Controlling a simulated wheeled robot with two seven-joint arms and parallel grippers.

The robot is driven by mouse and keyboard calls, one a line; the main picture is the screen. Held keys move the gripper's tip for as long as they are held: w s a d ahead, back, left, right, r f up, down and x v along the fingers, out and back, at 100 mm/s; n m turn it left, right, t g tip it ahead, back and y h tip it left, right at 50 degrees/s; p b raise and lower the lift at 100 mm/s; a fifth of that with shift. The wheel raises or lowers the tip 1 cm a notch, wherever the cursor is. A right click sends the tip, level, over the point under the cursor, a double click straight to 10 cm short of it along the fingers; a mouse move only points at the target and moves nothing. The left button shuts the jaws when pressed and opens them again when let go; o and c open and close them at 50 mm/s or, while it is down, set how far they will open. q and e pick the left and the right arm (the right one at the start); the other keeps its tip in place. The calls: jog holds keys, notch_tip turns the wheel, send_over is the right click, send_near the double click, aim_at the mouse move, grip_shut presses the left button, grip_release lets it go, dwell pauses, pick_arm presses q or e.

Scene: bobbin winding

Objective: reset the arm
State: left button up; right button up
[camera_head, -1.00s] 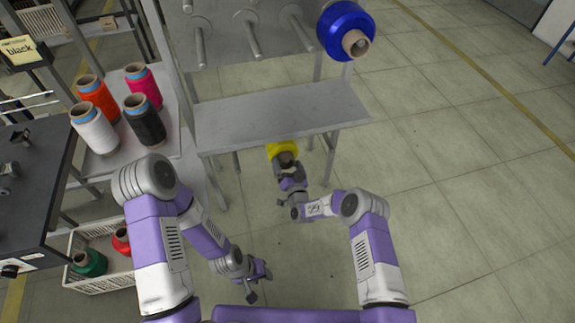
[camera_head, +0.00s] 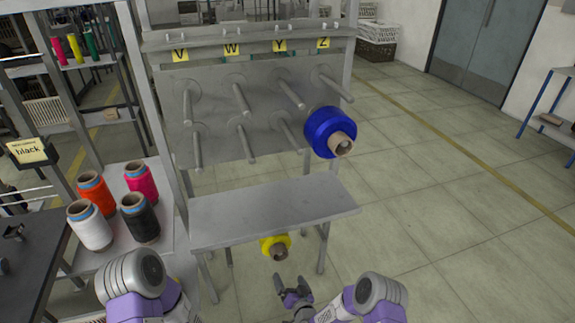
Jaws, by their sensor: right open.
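My right gripper (camera_head: 292,292) is at the bottom centre of the head view, its fingers apart and nothing seen between them. A yellow bobbin (camera_head: 270,245) is just beyond it, partly hidden by the front edge of the grey shelf (camera_head: 275,208). A gap shows between the gripper and the yellow bobbin. My left arm (camera_head: 140,280) comes in at the bottom left; its gripper is out of the picture.
A blue bobbin (camera_head: 322,132) hangs on the lower right peg of the rack (camera_head: 215,118), marked V, W, Y, Z; the other pegs look bare. White (camera_head: 90,228), black (camera_head: 140,220), orange (camera_head: 95,192) and pink (camera_head: 141,182) bobbins stand left. Floor at right is clear.

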jog(key=s+d+r+g+p, duration=0.1)
jog(key=s+d+g, duration=0.2)
jog(key=s, duration=0.7)
jog(key=s+d+r+g+p, duration=0.2)
jog(key=s+g, duration=0.4)
jog(key=s, duration=0.4)
jog(key=s+d+r+g+h+p, duration=0.1)
jog(key=s+d+g, duration=0.3)
jog(key=s, duration=0.6)
jog(key=shift+s+r+g+p, duration=0.35)
jog(key=shift+r+g+p, duration=0.1)
jog(key=shift+g, duration=0.15)
